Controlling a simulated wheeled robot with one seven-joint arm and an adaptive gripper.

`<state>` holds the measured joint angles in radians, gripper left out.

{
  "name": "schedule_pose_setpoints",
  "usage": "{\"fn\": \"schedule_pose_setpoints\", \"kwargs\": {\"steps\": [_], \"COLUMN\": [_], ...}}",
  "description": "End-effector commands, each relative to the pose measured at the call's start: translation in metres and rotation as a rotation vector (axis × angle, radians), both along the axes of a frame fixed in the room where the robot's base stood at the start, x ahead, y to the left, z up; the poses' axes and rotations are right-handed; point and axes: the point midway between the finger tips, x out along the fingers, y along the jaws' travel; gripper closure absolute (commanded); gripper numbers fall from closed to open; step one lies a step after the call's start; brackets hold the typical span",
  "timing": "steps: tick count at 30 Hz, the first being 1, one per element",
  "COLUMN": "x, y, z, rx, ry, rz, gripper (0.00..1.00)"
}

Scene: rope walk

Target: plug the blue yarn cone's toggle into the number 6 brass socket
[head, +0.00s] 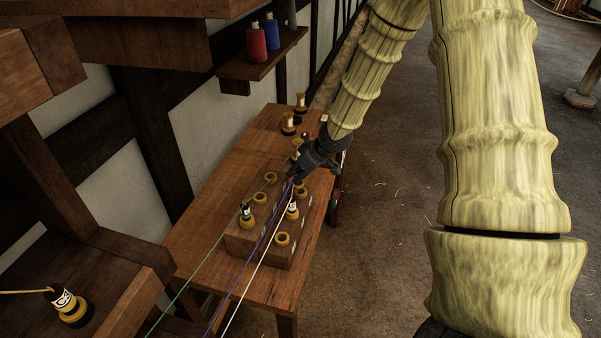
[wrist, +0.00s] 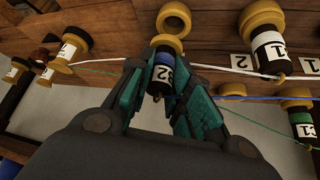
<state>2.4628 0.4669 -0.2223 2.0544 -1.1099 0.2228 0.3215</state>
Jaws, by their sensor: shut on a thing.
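My gripper (wrist: 160,92) is shut on a dark toggle with a blue band and a white label (wrist: 163,75). A blue yarn (wrist: 250,98) runs from it to the right in the wrist view. In the head view my gripper (head: 297,172) is over the far part of the wooden socket block (head: 262,247), and the blue yarn (head: 245,270) runs to the lower left. An open brass socket (wrist: 173,19) shows just beyond the held toggle. Other brass sockets (head: 283,239) look empty. I cannot read a number 6 on any of them.
A green-banded toggle (head: 246,213) and a white-banded toggle (head: 292,210) stand in the block, with green (head: 200,268) and white (head: 250,285) yarns stretched toward the lower left. More toggles (head: 289,123) stand at the table's far end. A shelf holds red (head: 256,43) and blue (head: 270,33) cones.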

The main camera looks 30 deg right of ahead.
Motion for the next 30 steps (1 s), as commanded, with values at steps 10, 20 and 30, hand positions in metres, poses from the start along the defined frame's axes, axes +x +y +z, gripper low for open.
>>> {"fn": "schedule_pose_setpoints", "kwargs": {"steps": [10,20,30], "x": [-0.0009,-0.0015,-0.0014], "y": [-0.0015,-0.0021,-0.0019], "z": [-0.0163,-0.0156,-0.0150], "rx": [0.000,0.000,0.000], "ry": [-0.001,-0.001,-0.001], "rz": [-0.001,-0.003,-0.003], "gripper": [1.00,1.00,1.00]}}
